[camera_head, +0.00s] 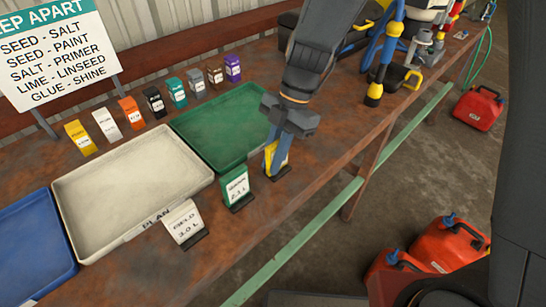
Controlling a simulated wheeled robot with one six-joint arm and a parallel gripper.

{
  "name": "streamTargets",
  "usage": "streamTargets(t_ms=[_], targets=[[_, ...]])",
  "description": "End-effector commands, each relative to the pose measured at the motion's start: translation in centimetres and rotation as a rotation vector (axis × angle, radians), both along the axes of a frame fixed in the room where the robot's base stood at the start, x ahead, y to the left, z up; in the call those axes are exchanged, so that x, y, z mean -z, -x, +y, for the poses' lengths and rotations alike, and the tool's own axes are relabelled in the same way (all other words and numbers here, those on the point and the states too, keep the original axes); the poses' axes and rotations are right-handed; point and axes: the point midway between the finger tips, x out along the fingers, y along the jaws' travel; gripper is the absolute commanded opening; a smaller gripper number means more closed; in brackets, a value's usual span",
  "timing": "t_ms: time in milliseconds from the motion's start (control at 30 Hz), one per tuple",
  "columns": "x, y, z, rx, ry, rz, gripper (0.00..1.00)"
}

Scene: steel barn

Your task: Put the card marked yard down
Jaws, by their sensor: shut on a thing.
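My gripper (277,158) is at the right of the green tray, low over the rusty bench near its front edge. It is shut on a yellow card (284,162). The fingers cover most of the card, so I cannot read its marking. A dark base (281,172) shows under the card, at or close to the bench top; I cannot tell whether it touches. A green card (237,188) marked 2.2 L stands just left of my gripper. A white card (184,222) marked FIELD 3.0 L stands further left.
Blue (28,250), cream (65,215) and green (185,122) trays lie along the bench (235,235). Several small coloured packets (154,101) stand behind them by a lettered sign (50,50). Blue and yellow tools (385,60) stand at right. Red fuel cans (478,108) are on the floor.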

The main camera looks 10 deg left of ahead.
Motion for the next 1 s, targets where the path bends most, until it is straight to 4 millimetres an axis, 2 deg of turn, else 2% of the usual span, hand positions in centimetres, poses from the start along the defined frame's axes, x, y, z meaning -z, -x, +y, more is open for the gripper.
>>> streamTargets(t_ms=[333,367,433,467,833,1000], targets=[[0.4,0.0,0.1,-0.001,0.0,0.0,0.0],[0.3,0.0,0.1,-0.001,0.0,0.0,0.17],[0.3,0.0,0.1,-0.001,0.0,0.0,0.29],[0.3,0.0,0.1,-0.001,0.0,0.0,0.31],[-0.1,0.1,0.1,-0.001,0.0,0.0,0.31],[-2.1,-0.8,-0.5,0.0,-0.002,-0.006,0.31]])
